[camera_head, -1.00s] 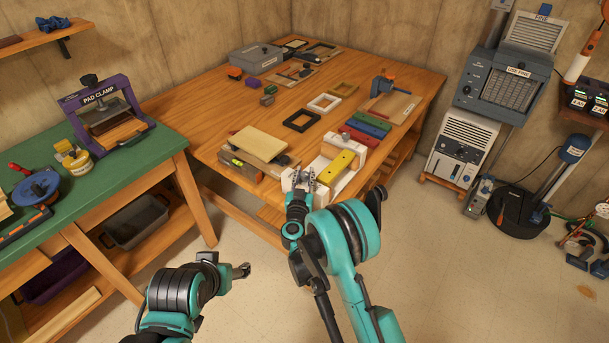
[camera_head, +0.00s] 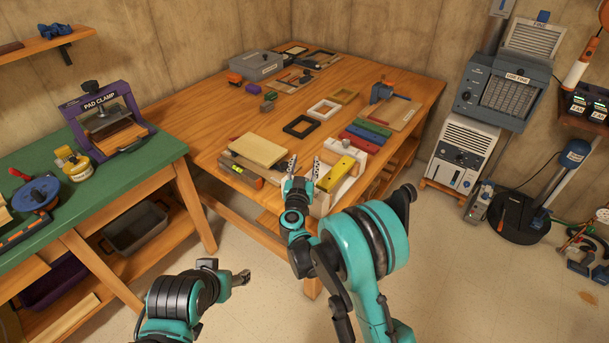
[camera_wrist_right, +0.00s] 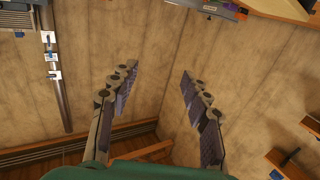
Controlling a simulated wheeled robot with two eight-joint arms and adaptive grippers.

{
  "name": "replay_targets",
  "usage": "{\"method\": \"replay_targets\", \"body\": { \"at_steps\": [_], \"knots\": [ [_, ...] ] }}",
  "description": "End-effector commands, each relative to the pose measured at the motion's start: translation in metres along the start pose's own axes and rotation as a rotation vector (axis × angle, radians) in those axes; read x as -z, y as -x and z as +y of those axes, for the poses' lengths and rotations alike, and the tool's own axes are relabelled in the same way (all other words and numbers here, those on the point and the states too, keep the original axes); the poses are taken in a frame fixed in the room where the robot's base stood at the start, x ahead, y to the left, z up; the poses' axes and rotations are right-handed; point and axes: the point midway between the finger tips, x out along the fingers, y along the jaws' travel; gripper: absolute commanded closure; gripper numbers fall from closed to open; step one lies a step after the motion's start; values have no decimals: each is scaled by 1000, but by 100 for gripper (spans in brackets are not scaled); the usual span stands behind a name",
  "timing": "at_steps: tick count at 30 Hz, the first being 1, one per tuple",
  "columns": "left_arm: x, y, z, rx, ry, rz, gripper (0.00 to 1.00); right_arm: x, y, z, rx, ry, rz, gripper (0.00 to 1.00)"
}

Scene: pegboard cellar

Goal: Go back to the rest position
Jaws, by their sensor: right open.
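My right gripper (camera_head: 303,169) is open at the front edge of the wooden table, beside a white fixture (camera_head: 325,198) with a yellow block (camera_head: 335,174) in it. Its two fingers point up and stand apart. In the right wrist view the open fingers (camera_wrist_right: 158,100) have nothing between them, with bare wall beyond. My left gripper (camera_head: 243,277) hangs low over the floor at the lower middle, small and seen from the side; I cannot tell its opening.
The wooden table (camera_head: 225,122) holds boards, frames, coloured blocks (camera_head: 374,127) and a grey box (camera_head: 257,63). A green-topped bench (camera_head: 110,187) with a purple pad clamp (camera_head: 105,116) stands at left. Machines line the right wall. The floor (camera_head: 440,270) in front is clear.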

Motion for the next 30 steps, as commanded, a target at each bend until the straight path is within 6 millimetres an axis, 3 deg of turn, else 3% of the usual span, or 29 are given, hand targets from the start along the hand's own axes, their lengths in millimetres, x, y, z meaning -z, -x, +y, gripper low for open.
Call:
{"method": "replay_targets", "body": {
  "at_steps": [6, 22, 26, 30],
  "knots": [
    [0, 0, 0, 0, 0, 0, 37, 21, 0, 0, 0, 0, 0, 52],
    [0, 0, 0, 0, 0, 0, 37, 30, 0, 1, 9, -2, 7, 52],
    [0, 0, 0, 0, 0, 0, 37, 70, 6, 4, 73, -10, 46, 52],
    [0, 0, 0, 0, 0, 0, 37, 131, 29, 10, 215, -14, 75, 52]
  ]
}}
